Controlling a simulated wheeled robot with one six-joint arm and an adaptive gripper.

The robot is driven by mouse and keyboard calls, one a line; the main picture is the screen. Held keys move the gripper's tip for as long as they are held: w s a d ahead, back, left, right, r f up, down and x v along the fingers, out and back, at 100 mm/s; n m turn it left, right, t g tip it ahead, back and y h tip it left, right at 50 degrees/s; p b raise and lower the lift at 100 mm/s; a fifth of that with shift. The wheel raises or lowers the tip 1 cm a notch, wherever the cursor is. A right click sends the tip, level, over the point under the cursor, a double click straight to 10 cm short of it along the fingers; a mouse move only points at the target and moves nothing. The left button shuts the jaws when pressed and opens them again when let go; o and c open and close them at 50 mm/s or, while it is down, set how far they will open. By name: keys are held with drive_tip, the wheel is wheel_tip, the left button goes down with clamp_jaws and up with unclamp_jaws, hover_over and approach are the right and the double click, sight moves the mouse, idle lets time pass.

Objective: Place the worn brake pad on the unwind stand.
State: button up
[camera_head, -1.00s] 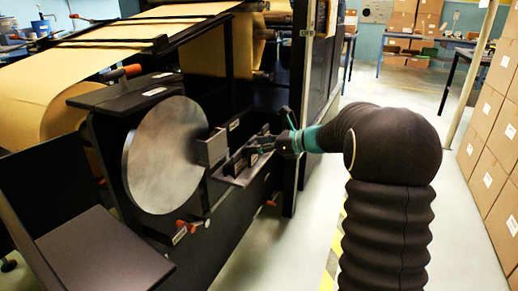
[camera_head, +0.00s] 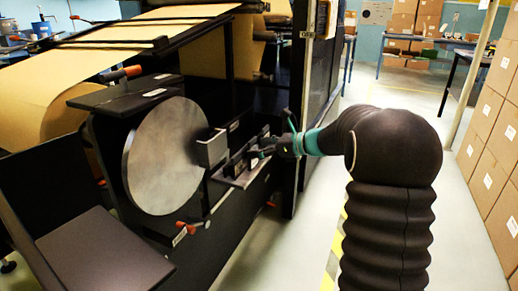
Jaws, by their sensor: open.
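The unwind stand (camera_head: 110,168) is a black frame at the left, with a large round steel disc (camera_head: 165,155) on its side. A grey block (camera_head: 212,149) sits at the disc's right edge. A narrow ledge (camera_head: 236,179) juts out right of it, with small dark pieces (camera_head: 240,160) along it. I cannot tell which of these, if any, is the worn brake pad. My gripper (camera_head: 257,158) is open, with its fingers pointing left at the right end of the ledge, close to the dark pieces. Any contact is too small to tell.
A flat black panel (camera_head: 95,252) is at the lower left. A tall dark machine panel (camera_head: 322,90) stands behind my gripper. Stacked cartons (camera_head: 490,150) line the right side. The floor between is clear.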

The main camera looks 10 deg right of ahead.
drive_tip(key=v, duration=1.2)
drive_tip(key=s+a+f+n+g+h, duration=0.2)
drive_tip(key=s+a+n+g+h, duration=0.2)
drive_tip(key=s+a+n, duration=0.9)
drive_tip(key=s+d+f+n+h, duration=0.1)
drive_tip(key=s+n+h, duration=0.3)
drive_tip(key=s, duration=0.6)
drive_tip(key=s+d+f+n+t+h, duration=0.1)
drive_tip(key=s+d+f+n+h, duration=0.1)
drive_tip(key=s+n, duration=0.6)
drive_tip(key=s+f+h, duration=0.1)
drive_tip(key=s, duration=0.1)
drive_tip(key=shift+s+d+f+h+p, duration=0.2)
drive_tip(key=shift+s+d+h+p, duration=0.1)
drive_tip(key=shift+h+p, duration=0.1)
